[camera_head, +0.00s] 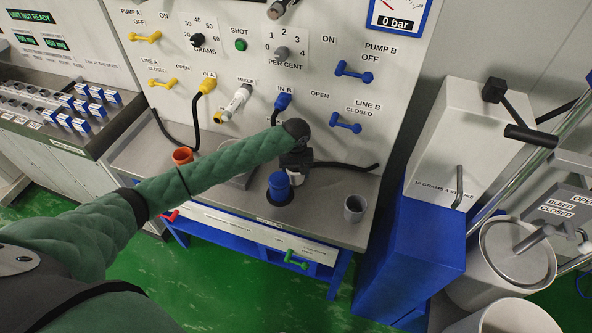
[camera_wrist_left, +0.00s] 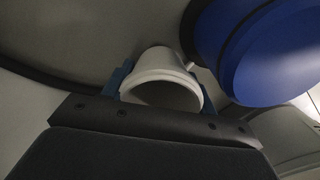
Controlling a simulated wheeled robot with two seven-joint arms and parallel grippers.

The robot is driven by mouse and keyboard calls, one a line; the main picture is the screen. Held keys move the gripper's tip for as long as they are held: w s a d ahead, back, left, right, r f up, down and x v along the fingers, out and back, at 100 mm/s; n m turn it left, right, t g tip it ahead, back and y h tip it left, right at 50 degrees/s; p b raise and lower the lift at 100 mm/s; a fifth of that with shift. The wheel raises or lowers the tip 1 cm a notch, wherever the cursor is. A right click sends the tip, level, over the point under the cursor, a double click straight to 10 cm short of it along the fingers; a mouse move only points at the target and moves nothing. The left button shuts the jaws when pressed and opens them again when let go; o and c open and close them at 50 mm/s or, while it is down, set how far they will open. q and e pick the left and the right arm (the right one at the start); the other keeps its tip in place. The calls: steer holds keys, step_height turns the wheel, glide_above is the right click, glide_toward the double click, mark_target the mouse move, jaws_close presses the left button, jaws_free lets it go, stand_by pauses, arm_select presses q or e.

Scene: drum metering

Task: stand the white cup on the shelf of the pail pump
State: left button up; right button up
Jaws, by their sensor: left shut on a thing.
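My left gripper (camera_head: 296,163) hangs over the grey bench, beneath the panel, just beside a blue cylinder (camera_head: 278,188). In the left wrist view, the white cup (camera_wrist_left: 160,65) sits between the two blue fingers, its round mouth towards the camera. The gripper is shut on it. In the head view the gripper largely hides the cup. The blue cylinder is close beside the cup in the wrist view (camera_wrist_left: 275,60). The pail pump stands at the right, with its round metal pail lid (camera_head: 515,245) and a white housing (camera_head: 455,135). I cannot make out its shelf. My right gripper is not in view.
The panel (camera_head: 320,90) with knobs, valve handles and hoses rises behind. A blue cabinet (camera_head: 410,250) stands between bench and pail.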

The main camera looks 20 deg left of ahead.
arm_select(q)
steer(key=shift+f, duration=0.15)
steer(key=shift+f, duration=0.1)
steer(key=o, duration=1)
